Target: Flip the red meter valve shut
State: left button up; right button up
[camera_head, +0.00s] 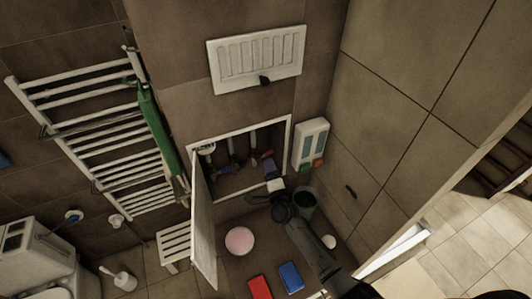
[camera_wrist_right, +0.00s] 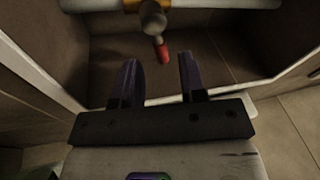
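The red meter valve handle (camera_wrist_right: 162,50) shows in the right wrist view, hanging from a grey valve body (camera_wrist_right: 152,18) on a pipe with brass-coloured fittings (camera_wrist_right: 133,5). My right gripper (camera_wrist_right: 161,75) is open, its two dark purple fingers apart and nothing between them. The handle's tip lies just beyond the fingertips, between them in the picture; I see no contact. My left gripper is not in view.
The recess's white door (camera_head: 203,225) stands open on its left. A dark bucket (camera_head: 305,200) is beside my right arm. A pink basin (camera_head: 240,241), a red box (camera_head: 260,287) and a blue box (camera_head: 291,277) are on the floor. A white wall unit (camera_head: 310,143) hangs right of the recess.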

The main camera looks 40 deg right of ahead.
aim_at(266, 155)
jog(key=shift+x, duration=2.65)
grip_shut()
